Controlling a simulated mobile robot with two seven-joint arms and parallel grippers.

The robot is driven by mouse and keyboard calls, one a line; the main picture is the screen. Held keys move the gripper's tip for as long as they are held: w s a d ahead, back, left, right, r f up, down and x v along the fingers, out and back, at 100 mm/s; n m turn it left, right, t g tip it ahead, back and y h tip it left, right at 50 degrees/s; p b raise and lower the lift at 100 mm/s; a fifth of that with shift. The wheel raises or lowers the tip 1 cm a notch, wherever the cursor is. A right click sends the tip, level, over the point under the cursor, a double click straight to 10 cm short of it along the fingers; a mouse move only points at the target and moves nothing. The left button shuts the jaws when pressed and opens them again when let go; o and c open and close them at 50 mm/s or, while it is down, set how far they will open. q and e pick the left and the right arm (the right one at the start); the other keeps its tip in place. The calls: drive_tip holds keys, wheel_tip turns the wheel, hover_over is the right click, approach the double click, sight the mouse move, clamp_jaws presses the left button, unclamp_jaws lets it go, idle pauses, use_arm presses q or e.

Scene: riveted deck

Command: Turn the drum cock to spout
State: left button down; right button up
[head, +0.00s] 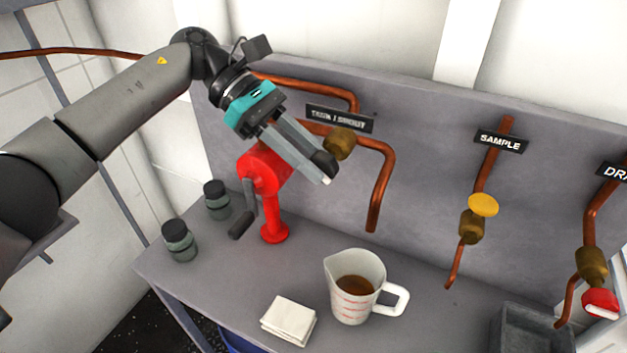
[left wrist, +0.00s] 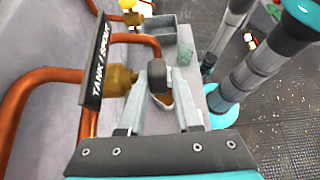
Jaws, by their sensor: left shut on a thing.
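The drum cock is a brass valve (head: 342,142) on copper pipe beside a black sign reading "TANK / SPOUT" (head: 339,119). Its dark handle (left wrist: 160,79) stands out toward me, between my fingers in the left wrist view. My left gripper (head: 324,168) is shut on this handle, and its fingers hide part of it in the head view. The copper spout (head: 383,185) bends down to the right of the valve. A clear measuring jug (head: 343,306) with brown liquid stands on the bench near and below the spout. My right gripper is not in view.
A red hand pump (head: 273,232) stands left of the jug. Two dark-lidded jars (head: 180,242) are at the bench's left, a folded white cloth (head: 289,320) in front. Right are the sample cock (head: 483,205) with a yellow knob, a red-handled cock (head: 600,303) and a grey tray (head: 500,325).

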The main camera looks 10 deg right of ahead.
use_arm(q)
drive_tip(key=g+h+b, duration=0.1)
drive_tip(key=h+b, duration=0.1)
drive_tip(key=b, duration=0.2)
drive_tip(key=f+g+h+b, duration=0.1)
drive_tip(key=h+b, duration=0.1)
drive_tip(key=b, duration=0.2)
drive_tip(key=shift+a+g, duration=0.1)
drive_tip(key=shift+g, duration=0.3)
drive_tip(key=shift+w+r+h+b, duration=0.1)
drive_tip(key=shift+h+b, duration=0.2)
drive_tip(key=shift+b, duration=0.1)
drive_tip(key=c, duration=0.8)
unclamp_jaws()
drive_tip(key=shift+o, duration=1)
